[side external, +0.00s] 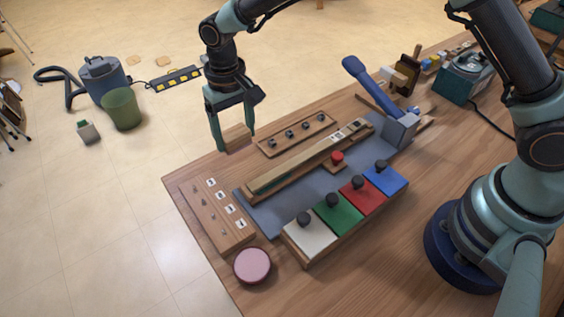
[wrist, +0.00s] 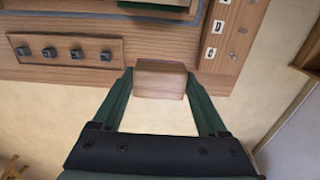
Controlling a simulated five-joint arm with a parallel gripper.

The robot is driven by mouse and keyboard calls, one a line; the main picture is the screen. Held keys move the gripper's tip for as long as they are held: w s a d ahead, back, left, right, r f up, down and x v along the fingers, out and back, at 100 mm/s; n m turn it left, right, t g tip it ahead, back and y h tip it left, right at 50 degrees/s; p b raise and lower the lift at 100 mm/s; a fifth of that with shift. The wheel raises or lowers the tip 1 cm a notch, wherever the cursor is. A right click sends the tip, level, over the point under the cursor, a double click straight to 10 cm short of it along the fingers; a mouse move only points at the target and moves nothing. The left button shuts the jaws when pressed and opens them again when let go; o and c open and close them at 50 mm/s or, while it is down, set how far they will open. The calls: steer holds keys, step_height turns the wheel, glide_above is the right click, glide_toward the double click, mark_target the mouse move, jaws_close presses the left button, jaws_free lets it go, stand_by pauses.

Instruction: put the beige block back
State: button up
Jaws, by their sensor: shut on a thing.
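The beige block (side external: 236,136) is a small light-wood block held between the fingers of my gripper (side external: 236,142). In the wrist view the block (wrist: 160,80) sits between the two green fingertips (wrist: 160,82). My gripper is shut on it. In the side view the block appears raised near the table's back left edge, left of the small board with dark knobs (side external: 297,135). In the wrist view, pale floor shows below the block and wooden table beyond it. I cannot tell exactly how high it is.
A labelled wooden board with pegs (side external: 207,222) lies at the table's left end. A long wooden rail (side external: 300,167) lies on a grey mat. White (side external: 310,237), green, red and blue keys with black knobs line the front. A pink disc (side external: 253,265) is near the front-left edge.

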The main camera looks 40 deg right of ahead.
mark_target(240, 166)
steer(key=shift+f, duration=3.1)
steer(key=shift+f, duration=0.1)
steer(key=o, duration=1.5)
steer(key=shift+o, duration=0.2)
